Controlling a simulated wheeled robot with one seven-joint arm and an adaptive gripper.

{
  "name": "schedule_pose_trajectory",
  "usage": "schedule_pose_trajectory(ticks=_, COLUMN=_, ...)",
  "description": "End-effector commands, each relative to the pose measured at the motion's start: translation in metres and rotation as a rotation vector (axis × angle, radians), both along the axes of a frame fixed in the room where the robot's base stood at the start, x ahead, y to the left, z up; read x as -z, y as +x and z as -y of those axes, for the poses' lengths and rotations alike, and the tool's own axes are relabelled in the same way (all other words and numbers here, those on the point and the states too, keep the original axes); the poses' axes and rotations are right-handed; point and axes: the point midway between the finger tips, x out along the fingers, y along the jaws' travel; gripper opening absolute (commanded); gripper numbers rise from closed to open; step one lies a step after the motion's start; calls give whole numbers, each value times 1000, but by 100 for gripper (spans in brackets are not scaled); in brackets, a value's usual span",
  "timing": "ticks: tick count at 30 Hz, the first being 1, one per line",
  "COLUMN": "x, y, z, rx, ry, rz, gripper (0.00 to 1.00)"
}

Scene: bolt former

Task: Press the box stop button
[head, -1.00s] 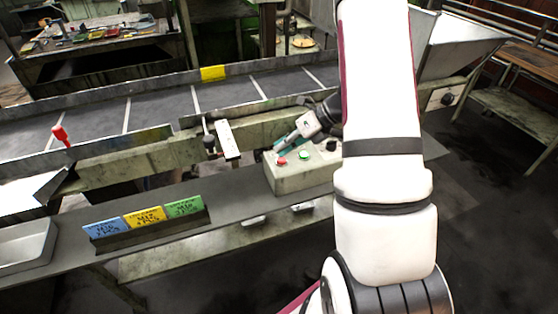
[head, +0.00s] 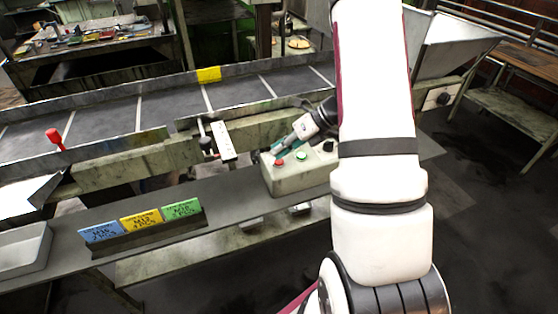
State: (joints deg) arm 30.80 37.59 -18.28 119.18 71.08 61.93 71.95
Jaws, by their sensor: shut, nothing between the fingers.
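The control box (head: 292,183) is a pale box on the grey bench beside the conveyor. On its sloped top are a red button (head: 279,162), a green button (head: 301,155) and a black knob (head: 328,146). My gripper (head: 276,150) is shut and empty. Its fingertips are over the left end of the box's top, just behind the red button in the picture. I cannot tell whether they touch the box. My forearm covers the right end of the box.
Blue, yellow and green label cards (head: 140,222) stand on the bench to the left. A grey tray (head: 24,250) is at the far left. A red-topped lever (head: 55,137) and a white bracket (head: 223,141) stand near the conveyor (head: 170,108). A metal hopper (head: 450,42) is at the right.

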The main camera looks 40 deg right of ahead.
Motion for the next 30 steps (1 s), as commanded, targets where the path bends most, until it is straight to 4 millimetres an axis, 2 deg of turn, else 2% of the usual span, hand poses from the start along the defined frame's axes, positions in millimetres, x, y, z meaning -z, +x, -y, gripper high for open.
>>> schedule_pose_trajectory(ticks=15, x=0, y=0, z=0, rx=0, ry=0, rz=0, gripper=0)
schedule_pose_trajectory(ticks=30, x=9, y=0, z=0, rx=-1, ry=0, rz=-1, gripper=0)
